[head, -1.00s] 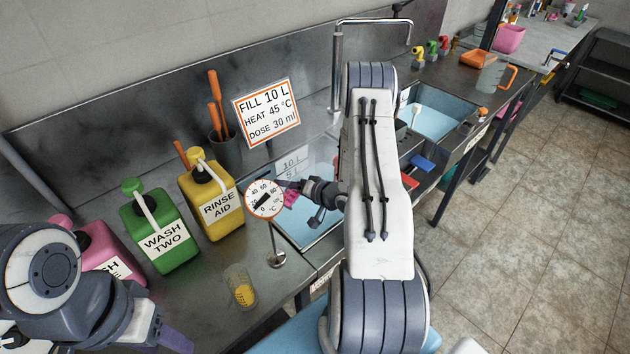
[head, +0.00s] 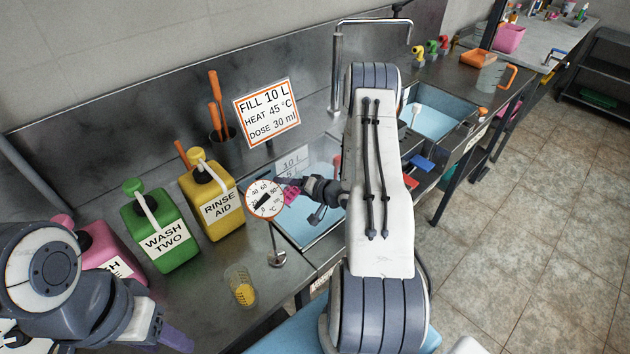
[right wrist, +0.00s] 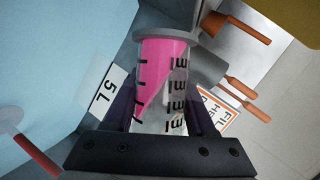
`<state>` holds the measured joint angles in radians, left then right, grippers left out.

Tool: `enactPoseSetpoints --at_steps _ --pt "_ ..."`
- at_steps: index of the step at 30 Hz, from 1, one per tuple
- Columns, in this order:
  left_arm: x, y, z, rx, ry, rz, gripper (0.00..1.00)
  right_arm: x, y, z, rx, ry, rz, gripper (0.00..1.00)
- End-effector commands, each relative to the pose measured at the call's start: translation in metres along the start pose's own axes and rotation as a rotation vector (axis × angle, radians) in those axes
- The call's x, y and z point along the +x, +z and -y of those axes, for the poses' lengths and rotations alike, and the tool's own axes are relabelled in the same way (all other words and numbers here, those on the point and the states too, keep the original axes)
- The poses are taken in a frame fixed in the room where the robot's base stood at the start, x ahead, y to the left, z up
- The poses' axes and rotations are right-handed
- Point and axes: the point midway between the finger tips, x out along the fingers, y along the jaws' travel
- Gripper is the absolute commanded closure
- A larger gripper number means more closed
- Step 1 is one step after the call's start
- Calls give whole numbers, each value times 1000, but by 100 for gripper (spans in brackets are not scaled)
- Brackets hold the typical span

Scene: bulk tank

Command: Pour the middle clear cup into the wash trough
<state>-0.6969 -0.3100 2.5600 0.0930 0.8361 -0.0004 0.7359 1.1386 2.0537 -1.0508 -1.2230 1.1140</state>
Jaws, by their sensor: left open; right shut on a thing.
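My right gripper (right wrist: 162,115) is shut on a clear cup (right wrist: 165,85) with black marks and pink liquid inside. The liquid lies slanted along the cup, so the cup is tilted. In the head view this gripper (head: 303,190) is small and partly hidden by the dial and my own arm; the pink of the cup shows beside it, above the wash trough (head: 312,228). The blue trough also fills the left of the right wrist view (right wrist: 60,50). I cannot tell whether liquid is leaving the cup. My left gripper (head: 172,338) is open and empty at the lower left.
A round dial on a stand (head: 265,199) is close in front of the right gripper. A clear cup with yellow contents (head: 242,287) stands on the counter. Green (head: 160,228), yellow (head: 212,198) and pink (head: 100,245) jugs line the back. A tap (head: 337,70) rises behind the trough.

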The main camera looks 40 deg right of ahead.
Motion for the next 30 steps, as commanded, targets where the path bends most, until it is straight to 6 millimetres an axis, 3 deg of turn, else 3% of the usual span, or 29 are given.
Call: enactPoseSetpoints --at_steps 30 --pt "-2 0 0 0 0 0 50 -2 -2 7 123 -51 31 100"
